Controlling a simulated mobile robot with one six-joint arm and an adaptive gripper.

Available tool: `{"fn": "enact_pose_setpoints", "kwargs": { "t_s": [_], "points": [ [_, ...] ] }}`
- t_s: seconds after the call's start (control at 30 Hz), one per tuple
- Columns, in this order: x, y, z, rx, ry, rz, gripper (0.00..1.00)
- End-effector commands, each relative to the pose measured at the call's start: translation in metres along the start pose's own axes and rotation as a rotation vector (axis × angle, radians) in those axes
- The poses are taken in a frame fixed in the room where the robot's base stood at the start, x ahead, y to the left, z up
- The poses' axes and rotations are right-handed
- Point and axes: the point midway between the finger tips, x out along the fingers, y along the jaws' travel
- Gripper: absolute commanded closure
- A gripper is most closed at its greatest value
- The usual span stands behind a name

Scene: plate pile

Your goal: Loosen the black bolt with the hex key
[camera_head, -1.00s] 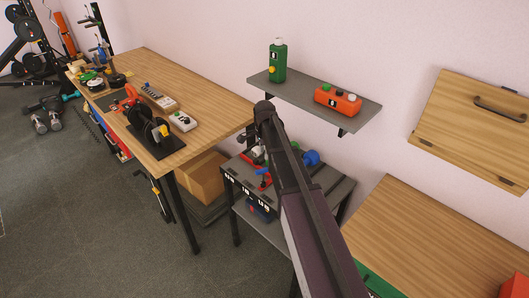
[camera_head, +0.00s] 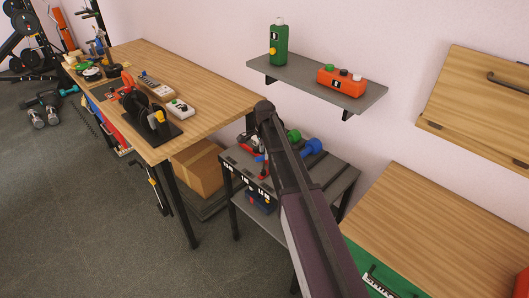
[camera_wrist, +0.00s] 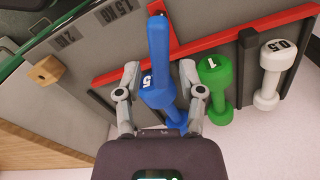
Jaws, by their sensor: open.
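The blue dumbbell stands to the left of a green dumbbell (camera_wrist: 215,88) and a white dumbbell (camera_wrist: 272,78). In the head view the blue dumbbell (camera_head: 312,147) shows partly beside my arm, and my gripper is hidden. I cannot make out the hex key or the black bolt in any view.
A red bar (camera_wrist: 112,73) crosses the grey rack beside the dumbbells. A wooden block (camera_wrist: 52,69) is at left. In the head view, a workbench (camera_head: 205,95) with tools stands left, a wall shelf (camera_head: 350,100) holds a green bottle (camera_head: 278,45) and an orange box (camera_head: 340,80).

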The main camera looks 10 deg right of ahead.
Motion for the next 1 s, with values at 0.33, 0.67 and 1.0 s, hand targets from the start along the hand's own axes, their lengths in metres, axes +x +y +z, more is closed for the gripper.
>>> {"fn": "enact_pose_setpoints", "kwargs": {
  "t_s": [0.33, 0.67, 1.0],
  "points": [
    [0.03, 0.0, 0.0, 0.0, 0.0, 0.0, 0.5],
    [0.051, 0.0, 0.0, 0.0, 0.0, 0.0, 0.5],
    [0.056, 0.0, 0.0, 0.0, 0.0, 0.0, 0.5]
  ]
}}
